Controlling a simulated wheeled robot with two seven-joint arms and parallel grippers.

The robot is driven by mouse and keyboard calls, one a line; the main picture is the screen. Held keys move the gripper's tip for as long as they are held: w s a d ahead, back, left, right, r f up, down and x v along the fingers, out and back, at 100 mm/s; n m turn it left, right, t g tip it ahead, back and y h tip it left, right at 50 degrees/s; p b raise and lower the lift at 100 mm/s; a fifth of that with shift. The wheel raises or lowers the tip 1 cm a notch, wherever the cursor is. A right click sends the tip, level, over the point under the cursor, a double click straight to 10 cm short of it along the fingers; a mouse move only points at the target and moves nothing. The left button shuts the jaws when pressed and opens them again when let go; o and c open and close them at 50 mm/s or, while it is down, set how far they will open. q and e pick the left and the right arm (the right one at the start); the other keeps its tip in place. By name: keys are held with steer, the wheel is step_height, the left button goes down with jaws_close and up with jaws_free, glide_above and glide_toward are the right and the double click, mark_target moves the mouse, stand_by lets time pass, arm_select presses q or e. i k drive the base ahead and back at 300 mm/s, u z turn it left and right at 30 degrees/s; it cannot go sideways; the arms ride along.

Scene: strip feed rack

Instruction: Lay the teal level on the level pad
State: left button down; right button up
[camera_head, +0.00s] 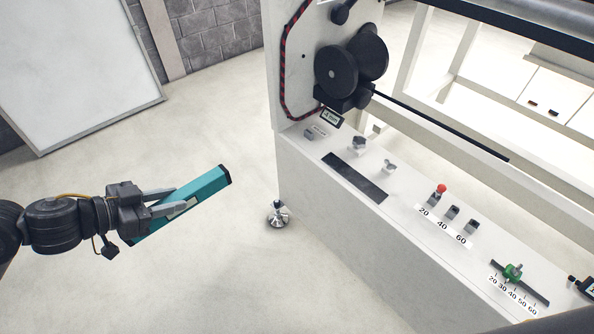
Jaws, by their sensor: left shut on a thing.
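The teal level (205,187) is a long bar with a dark end cap, in the left part of the head view. My left gripper (170,200) is shut on it and holds it in the air over the floor, left of the machine. The level is tilted in the picture, its far end up and to the right. A dark flat strip on the machine's top ledge (354,178) looks like the level pad; it is bare. The level is well apart from it. My right gripper does not show.
The white machine (330,230) fills the right side. Its ledge carries small knobs (358,145), a red-topped lever (441,189), a green slider clamp (513,271) and a small display (331,117). Black rollers (337,71) stand above the ledge. A levelling foot (278,213) stands on open floor.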

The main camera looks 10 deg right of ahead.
mark_target(354, 176)
steer(key=u, duration=0.15)
steer(key=i, duration=1.05)
steer(key=z, duration=2.6)
